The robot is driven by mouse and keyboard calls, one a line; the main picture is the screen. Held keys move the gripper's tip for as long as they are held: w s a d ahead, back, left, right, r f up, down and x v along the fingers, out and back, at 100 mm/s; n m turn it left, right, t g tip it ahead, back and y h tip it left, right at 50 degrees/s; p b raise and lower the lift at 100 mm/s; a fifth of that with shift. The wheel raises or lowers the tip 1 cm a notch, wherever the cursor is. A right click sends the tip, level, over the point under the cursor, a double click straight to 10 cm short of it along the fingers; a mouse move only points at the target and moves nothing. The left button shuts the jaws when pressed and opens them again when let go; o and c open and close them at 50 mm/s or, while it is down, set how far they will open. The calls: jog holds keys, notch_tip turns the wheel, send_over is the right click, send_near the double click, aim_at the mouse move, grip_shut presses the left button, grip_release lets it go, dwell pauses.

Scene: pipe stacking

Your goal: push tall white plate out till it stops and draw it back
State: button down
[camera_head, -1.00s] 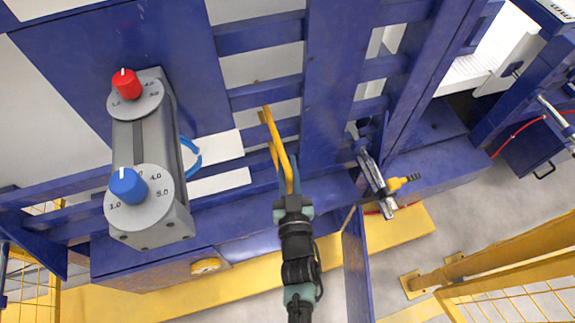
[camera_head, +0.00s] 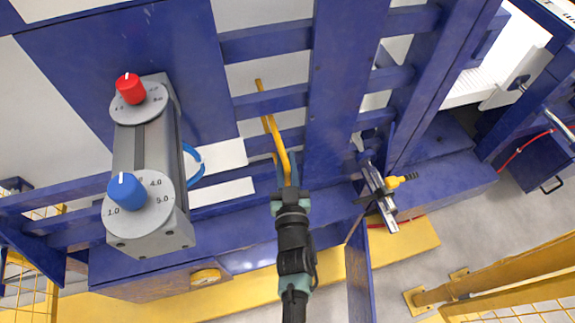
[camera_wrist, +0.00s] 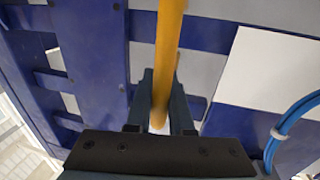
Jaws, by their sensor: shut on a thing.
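My gripper (camera_head: 288,180) is shut on a yellow bar (camera_head: 278,140) and points up the picture toward the blue frame. In the wrist view the yellow bar (camera_wrist: 168,50) runs between the two fingers (camera_wrist: 162,105). In the head view white panels (camera_head: 222,190) show left of the bar, cut up by blue rails. I cannot tell which panel is the tall plate, or whether the bar touches it.
A grey box with a red knob (camera_head: 130,88) and a blue knob (camera_head: 127,190) stands left of my gripper. A blue hose (camera_head: 195,165) loops beside it. Blue rails and posts (camera_head: 345,90) surround the bar. A metal clamp (camera_head: 380,195) with a yellow plug is at right.

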jog(key=c, duration=0.8)
grip_release()
jog(key=shift+s, duration=0.15)
jog(key=s+d, duration=0.1)
jog(key=s, duration=1.1)
jog(key=shift+s+d, duration=0.25)
jog(key=shift+s, duration=0.1)
